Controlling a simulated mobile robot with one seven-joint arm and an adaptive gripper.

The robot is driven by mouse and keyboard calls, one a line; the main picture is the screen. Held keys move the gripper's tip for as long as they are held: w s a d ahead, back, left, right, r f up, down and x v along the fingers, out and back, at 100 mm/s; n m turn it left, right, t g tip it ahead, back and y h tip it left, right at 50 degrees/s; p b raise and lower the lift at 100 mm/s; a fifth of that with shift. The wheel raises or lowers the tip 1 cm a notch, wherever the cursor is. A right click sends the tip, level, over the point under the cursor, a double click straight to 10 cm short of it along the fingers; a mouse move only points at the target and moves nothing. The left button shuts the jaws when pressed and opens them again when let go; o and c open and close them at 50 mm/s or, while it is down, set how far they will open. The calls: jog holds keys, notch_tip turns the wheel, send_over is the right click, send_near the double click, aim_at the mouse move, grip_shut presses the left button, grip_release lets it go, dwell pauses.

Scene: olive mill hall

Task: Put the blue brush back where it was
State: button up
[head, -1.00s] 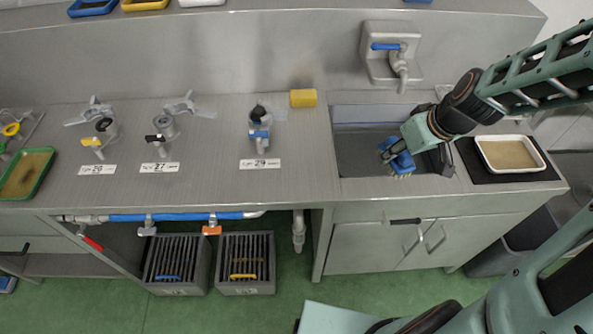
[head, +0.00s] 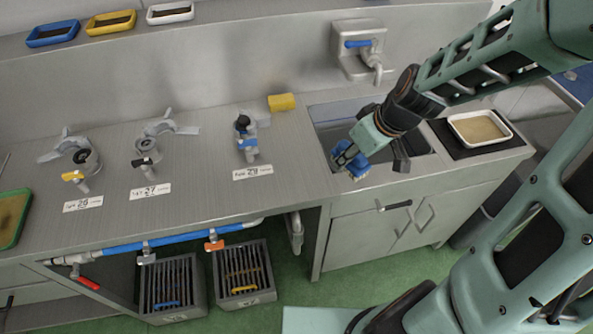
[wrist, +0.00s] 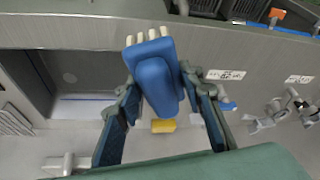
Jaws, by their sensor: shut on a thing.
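My gripper (head: 352,156) is shut on the blue brush (head: 355,170) near the front left of the sink (head: 325,112). In the wrist view the brush (wrist: 155,80) sits between the two fingers, with pale bristles pointing toward the top of the picture. The brush appears to be held above the steel, apart from it. Below the counter, two dark slatted bins (head: 172,290) (head: 243,273) stand on the floor; one shows a blue item, the other a yellow one.
A yellow sponge-like block (head: 281,102) lies behind the sink's left side. Several tagged valves stand on the counter to the left. A white tray (head: 480,128) rests on a black mat at right. A tap (head: 362,50) overhangs the sink. Blue, yellow and white trays line the shelf.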

jog(key=w+a+f+b, duration=0.1)
jog(key=w+a+f, duration=0.1)
jog(key=a+f, duration=0.1)
jog(key=w+a+f+b, duration=0.2)
jog(key=a+f, duration=0.1)
jog(key=a, duration=0.1)
jog(key=w+a+f+b, duration=0.1)
jog(key=w+a+f, duration=0.1)
jog(key=w+a, duration=0.1)
jog(key=shift+w+a+f, duration=0.1)
jog(key=shift+a+f, duration=0.25)
jog(key=shift+f, duration=0.05)
jog(key=shift+w+a+f+b, duration=0.25)
jog(key=shift+a+f+b, duration=0.05)
jog(key=shift+f, duration=0.15)
jog(key=shift+a+f, duration=0.1)
jog(key=shift+f, duration=1.55)
jog(key=shift+f, duration=0.2)
jog(key=o, duration=1.1)
jog(key=shift+r, duration=0.1)
